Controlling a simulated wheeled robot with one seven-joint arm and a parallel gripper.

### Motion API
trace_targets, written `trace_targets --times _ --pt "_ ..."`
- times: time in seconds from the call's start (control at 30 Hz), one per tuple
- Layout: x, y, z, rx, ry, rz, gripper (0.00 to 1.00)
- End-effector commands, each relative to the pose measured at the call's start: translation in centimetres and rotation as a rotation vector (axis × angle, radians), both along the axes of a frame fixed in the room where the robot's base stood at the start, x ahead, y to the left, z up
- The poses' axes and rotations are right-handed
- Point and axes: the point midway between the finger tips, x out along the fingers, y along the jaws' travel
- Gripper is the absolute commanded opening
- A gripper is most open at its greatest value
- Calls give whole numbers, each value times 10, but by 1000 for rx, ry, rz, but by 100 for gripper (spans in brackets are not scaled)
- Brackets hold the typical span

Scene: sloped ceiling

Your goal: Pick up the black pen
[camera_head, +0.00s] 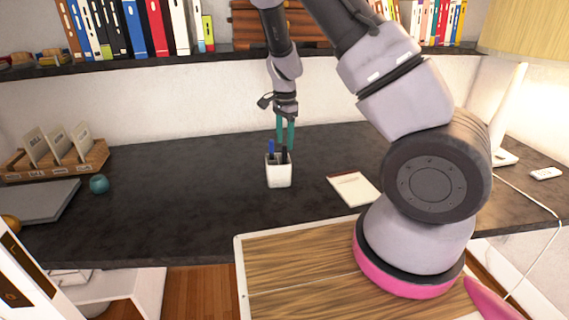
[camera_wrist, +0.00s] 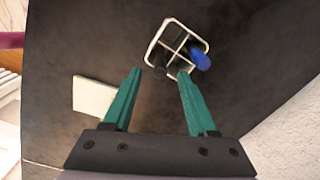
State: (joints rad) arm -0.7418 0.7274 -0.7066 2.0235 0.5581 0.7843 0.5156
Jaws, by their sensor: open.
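A white pen holder (camera_head: 279,175) with compartments stands on the dark desk. A black pen (camera_head: 285,154) and a blue pen (camera_head: 271,148) stick up out of it. In the wrist view the holder (camera_wrist: 154,38) shows from above, with the blue pen (camera_wrist: 202,61) in its right side and dark pens or shadowed compartments (camera_wrist: 160,71) at the left; which is which is hard to tell. My gripper (camera_head: 285,146) is above and just behind the holder, pointing down. Its teal fingers (camera_wrist: 158,76) are open, with nothing held between them.
A notepad (camera_head: 354,188) lies right of the holder. A wooden card rack (camera_head: 62,160), a teal ball (camera_head: 98,184) and a grey laptop-like slab (camera_head: 40,202) are at the left. A shelf of books (camera_head: 150,55) overhangs the back. The desk between rack and holder is clear.

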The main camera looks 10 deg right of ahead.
Motion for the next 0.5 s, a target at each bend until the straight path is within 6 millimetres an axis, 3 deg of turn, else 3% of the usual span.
trace_targets --times 0.2,0.5 --pt "-1 0 -34 -2 3 -1 58" --pt "0 1 -44 0 1 1 58"
